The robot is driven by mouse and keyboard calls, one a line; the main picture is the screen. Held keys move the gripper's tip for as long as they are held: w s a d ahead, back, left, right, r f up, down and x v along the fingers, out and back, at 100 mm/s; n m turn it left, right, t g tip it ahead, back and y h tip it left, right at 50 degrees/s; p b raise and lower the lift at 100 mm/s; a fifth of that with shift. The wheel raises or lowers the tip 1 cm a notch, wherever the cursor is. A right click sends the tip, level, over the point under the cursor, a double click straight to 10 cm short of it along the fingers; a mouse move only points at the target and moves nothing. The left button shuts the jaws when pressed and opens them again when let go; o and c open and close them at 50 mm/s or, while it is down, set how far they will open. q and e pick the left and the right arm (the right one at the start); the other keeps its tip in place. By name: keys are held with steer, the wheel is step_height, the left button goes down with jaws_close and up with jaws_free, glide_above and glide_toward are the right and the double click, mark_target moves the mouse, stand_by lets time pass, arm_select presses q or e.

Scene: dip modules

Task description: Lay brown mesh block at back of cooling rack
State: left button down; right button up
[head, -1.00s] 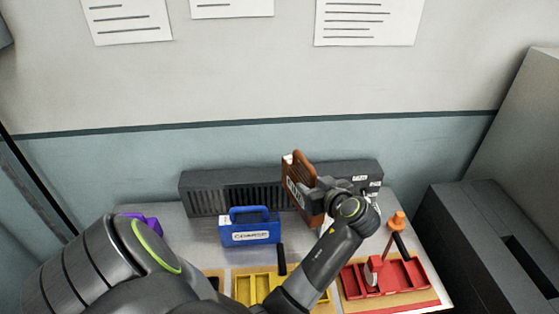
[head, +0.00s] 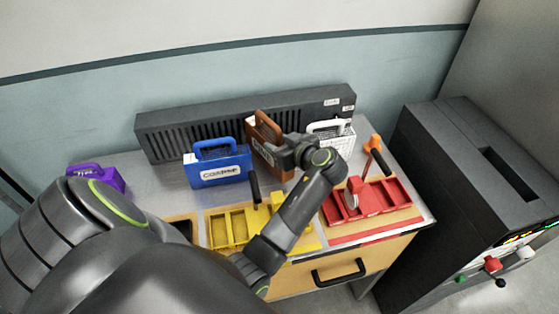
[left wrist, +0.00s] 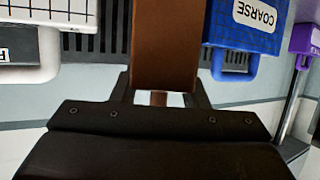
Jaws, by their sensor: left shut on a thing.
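The brown mesh block (head: 264,136) has a handle loop on top and a pale label on its face, partly covered by my gripper. My left gripper (head: 287,155) is shut on it. The block also fills the space between the fingers in the left wrist view (left wrist: 165,50). It stands upright in front of the long dark grey slotted unit (head: 180,135) along the wall, which may be the cooling rack. I cannot tell whether the block touches the bench. My right gripper is not in view.
A blue COARSE block (head: 218,166) stands to the left of the brown one, and a white block (head: 333,130) close to its right. A purple block (head: 95,177) is farther left. A yellow tray (head: 228,229) and red tray (head: 385,198) lie in front. A dark cabinet (head: 470,165) stands right.

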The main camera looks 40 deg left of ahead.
arm_select(q)
steer(key=shift+f, duration=0.45)
step_height(320, 180, down, 4)
steer(key=b, duration=0.3)
steer(key=shift+r, duration=0.35)
steer(key=c, duration=0.8)
jaws_free()
steer(key=shift+c, duration=0.2)
